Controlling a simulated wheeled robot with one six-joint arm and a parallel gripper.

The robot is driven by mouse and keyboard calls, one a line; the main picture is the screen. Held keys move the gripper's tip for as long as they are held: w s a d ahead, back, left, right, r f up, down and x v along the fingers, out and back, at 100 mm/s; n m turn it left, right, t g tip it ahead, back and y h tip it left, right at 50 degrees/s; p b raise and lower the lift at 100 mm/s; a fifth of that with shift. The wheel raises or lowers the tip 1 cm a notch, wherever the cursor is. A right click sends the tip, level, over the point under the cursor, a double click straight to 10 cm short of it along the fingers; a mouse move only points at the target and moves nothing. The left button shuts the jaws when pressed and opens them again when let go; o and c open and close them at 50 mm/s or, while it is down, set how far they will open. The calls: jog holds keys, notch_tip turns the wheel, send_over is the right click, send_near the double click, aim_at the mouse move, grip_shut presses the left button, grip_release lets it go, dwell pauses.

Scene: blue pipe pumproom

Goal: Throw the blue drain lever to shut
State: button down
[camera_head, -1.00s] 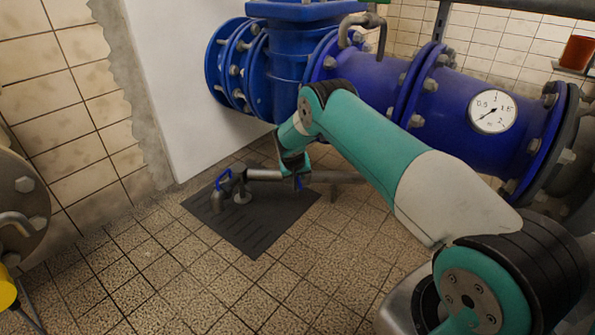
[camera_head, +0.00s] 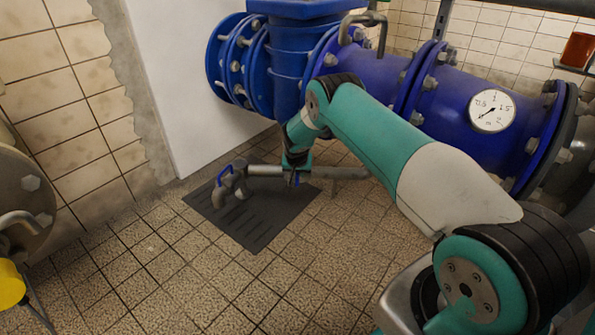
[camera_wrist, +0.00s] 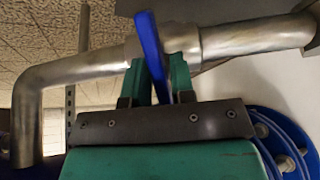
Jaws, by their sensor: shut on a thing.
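The blue drain lever (camera_wrist: 152,48) shows in the wrist view as a flat blue bar. It crosses the grey metal drain pipe (camera_wrist: 85,72) and runs down between the two teal fingers of my gripper (camera_wrist: 160,78), which is shut on it. In the head view my gripper (camera_head: 297,172) is low at the pipe (camera_head: 265,171), with only a small blue bit (camera_head: 297,181) of the lever showing beside it. The fingers hide the rest there. A second blue handle (camera_head: 223,175) sits at the pipe's left end, above the bent spout (camera_head: 217,196).
A dark floor grate (camera_head: 255,215) lies under the pipe. A large blue pipe (camera_head: 375,85) with flanges and a gauge (camera_head: 492,111) stands close behind my arm. A grey flange (camera_head: 25,190) and a yellow thing (camera_head: 10,286) are at far left. The tiled floor in front is clear.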

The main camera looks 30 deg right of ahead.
jog(key=c, duration=1.2)
grip_release()
jog(key=shift+o, duration=0.2)
jog(key=p+v, duration=0.9)
jog(key=v, duration=0.8)
jog(key=shift+r, duration=0.2)
